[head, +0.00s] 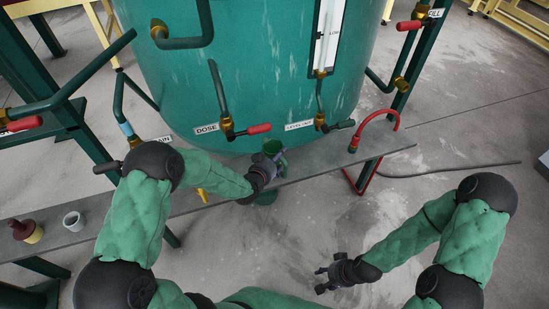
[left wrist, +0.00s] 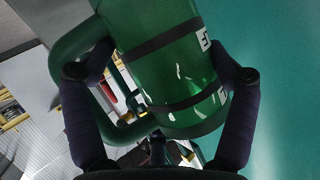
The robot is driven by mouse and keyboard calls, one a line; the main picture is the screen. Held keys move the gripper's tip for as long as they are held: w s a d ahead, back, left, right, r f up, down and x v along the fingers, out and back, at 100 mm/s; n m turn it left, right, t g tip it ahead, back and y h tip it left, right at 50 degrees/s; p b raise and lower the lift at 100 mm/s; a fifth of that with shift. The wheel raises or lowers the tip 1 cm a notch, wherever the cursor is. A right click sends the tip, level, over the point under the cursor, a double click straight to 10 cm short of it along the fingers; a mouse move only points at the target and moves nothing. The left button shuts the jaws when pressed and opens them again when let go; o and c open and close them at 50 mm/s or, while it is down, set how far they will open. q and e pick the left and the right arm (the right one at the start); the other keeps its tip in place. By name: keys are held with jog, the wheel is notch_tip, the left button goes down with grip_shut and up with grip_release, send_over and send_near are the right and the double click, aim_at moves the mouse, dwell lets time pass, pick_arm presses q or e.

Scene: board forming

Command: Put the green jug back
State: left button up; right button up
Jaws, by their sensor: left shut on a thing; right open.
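The green jug (head: 273,147) is at the front of the tank, by the grey shelf, below the DOSE valve. In the head view my left gripper (head: 268,168) covers its middle; a green lower part shows at the shelf's front edge. I cannot tell whether the jug touches the shelf. In the left wrist view the jug (left wrist: 168,70) fills the middle, with dark bands, white labels and a handle on its left. The left fingers (left wrist: 160,85) are shut on it, one on each side. My right gripper (head: 326,275) is open and empty above the floor.
The grey shelf (head: 330,160) runs below the large teal tank (head: 250,75). A grey cup (head: 73,221) and a yellow-and-red bottle (head: 27,231) stand at the left.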

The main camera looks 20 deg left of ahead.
pick_arm(q)
jog(key=shift+f, duration=0.3)
jog(key=o, duration=1.1)
jog(key=v, duration=1.2)
jog(key=s+d+f+n+g+h+p, duration=0.1)
jog(key=s+d+f+n+g+p, duration=0.1)
jog(key=s+f+g, duration=0.4)
jog(key=s+d+f+n+g+h+p, duration=0.1)
jog(key=s+d+f+g+p, duration=0.3)
jog(key=s+f, duration=0.6)
jog(key=s+d+n+g, duration=0.1)
jog(key=s+d+g, duration=0.1)
jog(key=s+d, duration=0.1)
jog(key=shift+s+g+p, duration=0.35)
jog(key=shift+s+g, duration=0.05)
